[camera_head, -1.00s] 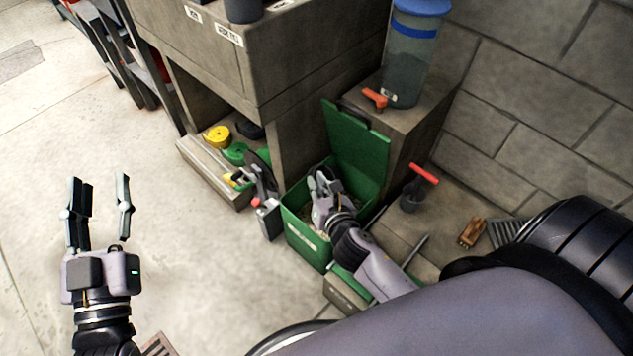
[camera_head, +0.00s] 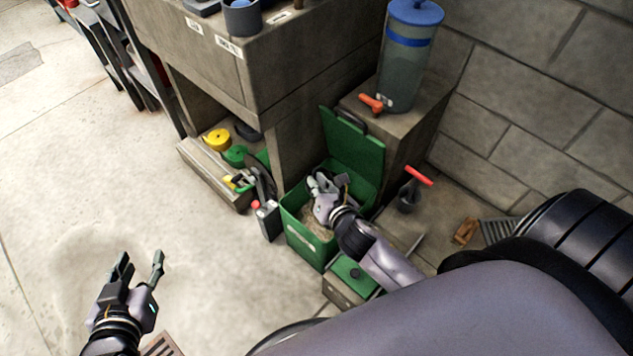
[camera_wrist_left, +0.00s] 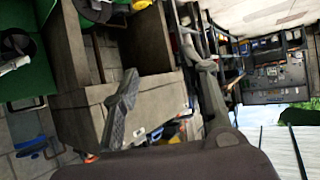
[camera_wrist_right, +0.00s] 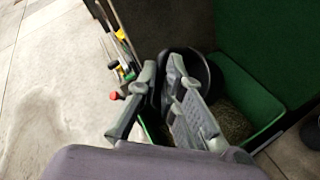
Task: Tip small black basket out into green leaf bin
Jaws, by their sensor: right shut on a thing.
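The green leaf bin (camera_head: 302,238) stands on the floor with its lid (camera_head: 352,146) up, and brownish litter lies inside. My right gripper (camera_head: 322,182) is over the bin's opening. In the right wrist view my right gripper (camera_wrist_right: 170,75) is shut on the rim of the small black basket (camera_wrist_right: 205,70), which hangs tilted inside or just above the bin. The basket's contents cannot be made out, and my gripper hides most of it in the head view. My left gripper (camera_head: 140,265) is open and empty over bare floor at the left.
A dark bottle with a red cap (camera_head: 267,220) stands close left of the bin. A low shelf (camera_head: 215,175) holds coiled tapes. A blue-lidded canister (camera_head: 408,60) stands on a block behind. A red-handled tool (camera_head: 412,190) is right of the bin. Floor at left is clear.

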